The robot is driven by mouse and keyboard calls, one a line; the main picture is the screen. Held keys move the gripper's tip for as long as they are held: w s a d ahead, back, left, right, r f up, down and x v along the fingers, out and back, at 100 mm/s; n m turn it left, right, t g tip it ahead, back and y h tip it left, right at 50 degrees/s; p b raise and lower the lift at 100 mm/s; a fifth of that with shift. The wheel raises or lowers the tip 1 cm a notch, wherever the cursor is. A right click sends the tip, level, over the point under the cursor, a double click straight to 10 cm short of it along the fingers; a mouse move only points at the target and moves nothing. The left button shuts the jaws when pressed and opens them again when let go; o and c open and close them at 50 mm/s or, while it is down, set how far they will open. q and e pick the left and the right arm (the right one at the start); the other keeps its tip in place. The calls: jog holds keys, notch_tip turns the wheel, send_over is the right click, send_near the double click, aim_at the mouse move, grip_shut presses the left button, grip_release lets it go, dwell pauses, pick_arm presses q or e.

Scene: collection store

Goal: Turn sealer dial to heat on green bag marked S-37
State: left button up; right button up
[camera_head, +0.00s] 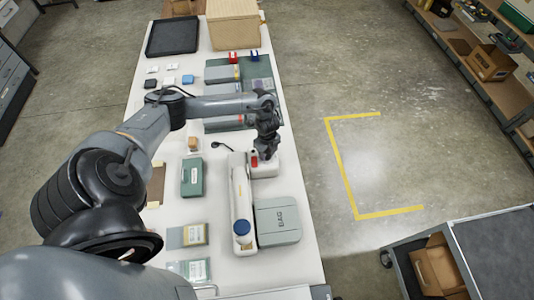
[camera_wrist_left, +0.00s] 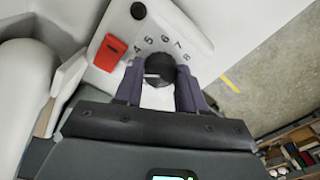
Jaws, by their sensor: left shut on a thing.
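The sealer (camera_head: 242,205) is a long white device on the table, with a blue round cap at its near end. Its white control box (camera_head: 265,170) joins its right side and has a red switch (camera_wrist_left: 110,52). In the left wrist view, the black dial (camera_wrist_left: 160,66) sits among printed numbers, with 4 to 8 readable. My left gripper (camera_head: 267,155) is over the control box, its fingers shut on the dial from both sides. The dial's pointer is not clear. Flat packets with greenish parts (camera_head: 187,235) lie left of the sealer; I cannot read S-37 on any. My right gripper is out of view.
A grey-green case marked BAG (camera_head: 278,220) stands right of the sealer. A green box (camera_head: 192,176) lies to its left. A black tray (camera_head: 172,36) and a tan box (camera_head: 233,22) are at the far end.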

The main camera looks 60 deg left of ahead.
pick_arm(q)
jog(key=m+b, duration=0.2)
jog(key=m, duration=0.2)
jog(key=shift+m+b, duration=0.6)
jog(key=shift+m, duration=0.9)
jog(key=o, duration=1.1)
jog(key=shift+c, duration=0.2)
